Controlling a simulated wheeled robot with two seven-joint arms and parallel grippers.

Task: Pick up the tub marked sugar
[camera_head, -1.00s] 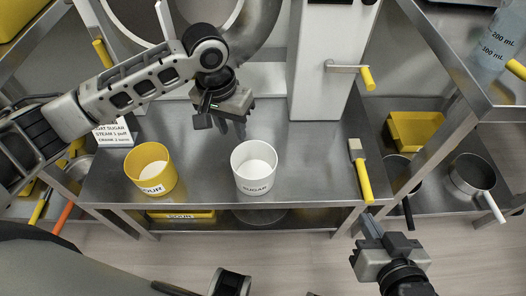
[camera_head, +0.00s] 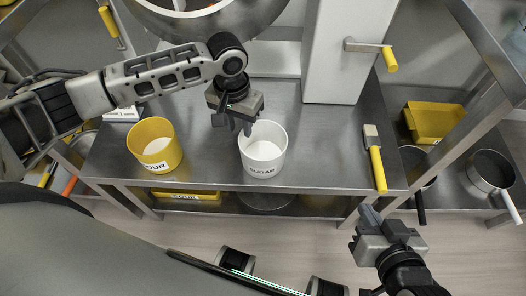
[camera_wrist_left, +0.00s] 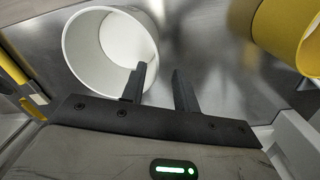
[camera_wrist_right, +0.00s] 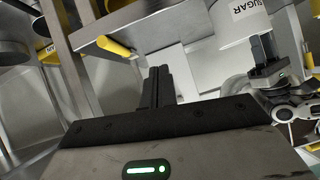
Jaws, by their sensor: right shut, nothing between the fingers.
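The white tub marked SUGAR (camera_head: 263,161) stands upright on the steel table, with pale contents inside. It fills the upper left of the left wrist view (camera_wrist_left: 84,62) and shows at the top of the right wrist view (camera_wrist_right: 236,25). My left gripper (camera_head: 240,127) is open at the tub's back-left rim. In the left wrist view its fingers (camera_wrist_left: 160,68) are apart, one overlapping the tub's opening and the other outside. Whether they touch the wall is unclear. My right gripper (camera_head: 367,212) is shut and empty in front of the table's right end; its fingers (camera_wrist_right: 160,85) are together.
A yellow-handled tool (camera_head: 377,166) lies at the table's right end. A white column with a yellow-handled lever (camera_head: 390,62) rises behind. A saucepan (camera_head: 491,170) sits on the right.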

